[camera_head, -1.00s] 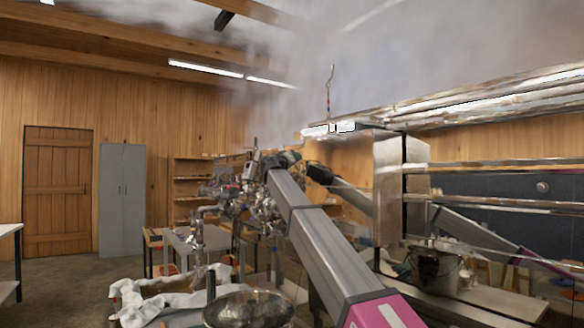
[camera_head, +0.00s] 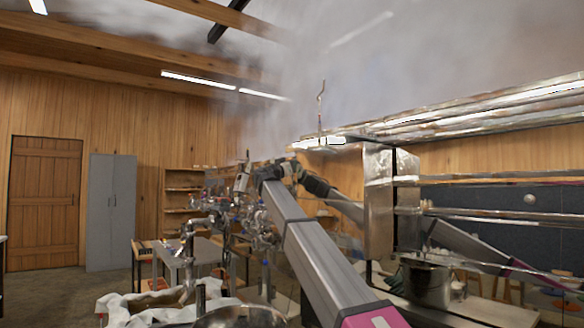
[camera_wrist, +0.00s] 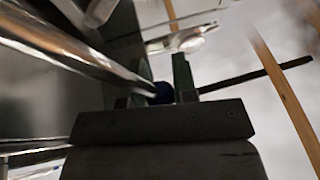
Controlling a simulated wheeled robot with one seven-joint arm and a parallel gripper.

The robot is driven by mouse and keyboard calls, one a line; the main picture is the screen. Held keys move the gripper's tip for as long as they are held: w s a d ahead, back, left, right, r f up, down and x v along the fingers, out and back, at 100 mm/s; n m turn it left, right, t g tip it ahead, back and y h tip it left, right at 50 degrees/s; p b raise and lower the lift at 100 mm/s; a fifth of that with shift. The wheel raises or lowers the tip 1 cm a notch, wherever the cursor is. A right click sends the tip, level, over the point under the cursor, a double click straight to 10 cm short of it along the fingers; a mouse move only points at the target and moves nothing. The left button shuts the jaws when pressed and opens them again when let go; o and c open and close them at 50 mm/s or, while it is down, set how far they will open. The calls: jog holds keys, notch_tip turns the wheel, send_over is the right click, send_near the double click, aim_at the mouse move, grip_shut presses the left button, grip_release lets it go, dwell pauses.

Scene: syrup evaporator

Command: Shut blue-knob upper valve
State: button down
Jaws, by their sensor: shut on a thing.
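In the wrist view my gripper (camera_wrist: 161,78) has its two dark green fingers close together on a dark blue knob (camera_wrist: 162,92). Only a small part of the knob shows low between the fingers; the rest of the valve is hidden. In the head view my arm reaches away to the cluster of metal pipes and valves (camera_head: 236,216). My gripper there is small and partly hidden by my own arm, and the blue knob cannot be picked out.
A shiny metal pipe (camera_wrist: 70,42) runs close by on the left in the wrist view. A cloth-draped tub (camera_head: 150,308) is low at left. Steam hangs overhead.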

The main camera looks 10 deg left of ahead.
jog(key=shift+f, duration=0.1)
jog(key=c, duration=0.9)
grip_release()
jog(key=shift+s, duration=0.1)
jog(key=v, duration=1)
jog(key=shift+s+a, duration=0.25)
jog(key=shift+f, duration=0.1)
